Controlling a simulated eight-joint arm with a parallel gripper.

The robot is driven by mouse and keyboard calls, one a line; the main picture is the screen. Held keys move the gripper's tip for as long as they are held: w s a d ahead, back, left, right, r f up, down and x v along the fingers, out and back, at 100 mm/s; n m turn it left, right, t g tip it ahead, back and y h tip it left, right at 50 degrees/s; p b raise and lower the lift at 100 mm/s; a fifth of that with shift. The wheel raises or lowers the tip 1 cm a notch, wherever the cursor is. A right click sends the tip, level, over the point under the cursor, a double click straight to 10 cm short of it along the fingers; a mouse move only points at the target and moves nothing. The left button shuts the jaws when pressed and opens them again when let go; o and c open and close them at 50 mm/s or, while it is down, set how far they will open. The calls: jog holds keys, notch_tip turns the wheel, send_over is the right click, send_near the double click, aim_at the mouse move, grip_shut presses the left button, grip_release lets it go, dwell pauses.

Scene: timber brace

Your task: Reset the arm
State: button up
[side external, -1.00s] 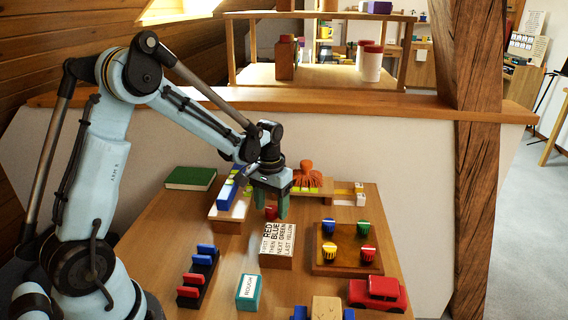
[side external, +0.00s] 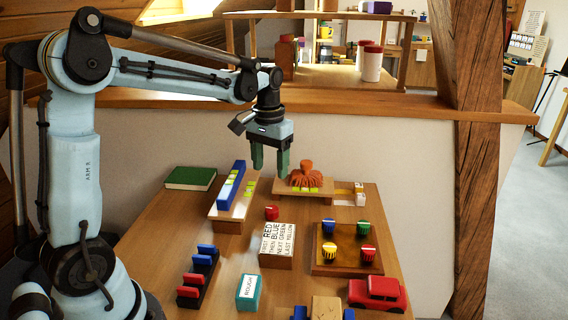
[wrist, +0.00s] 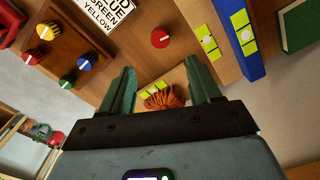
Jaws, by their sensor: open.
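My gripper (side external: 270,162) is raised above the back of the table, with its green fingers apart and nothing between them. In the wrist view my gripper (wrist: 162,90) also shows two separate fingers. A red round knob (side external: 271,212) sits on the table below it, behind the white instruction block (side external: 279,240), which lists red, blue, green and yellow. It also shows in the wrist view as a red knob (wrist: 160,38). A wooden board (side external: 340,268) at the right carries blue, green, yellow and red knobs.
An orange tasselled object (side external: 306,174) stands on a wooden block at the back. A long blue bar (side external: 231,184) and a green book (side external: 190,178) lie at the back left. A red toy car (side external: 378,294), a teal box (side external: 248,292) and a black rack (side external: 198,277) stand nearer the front.

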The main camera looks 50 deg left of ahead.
jog(key=s+d+m+t, duration=0.3)
jog(key=s+d+t, duration=0.4)
jog(key=s+d, duration=0.3)
jog(key=shift+s+d+r+m, duration=0.15)
jog(key=shift+s+d+m, duration=0.15)
jog(key=shift+s, duration=0.3)
jog(key=shift+o, duration=0.3)
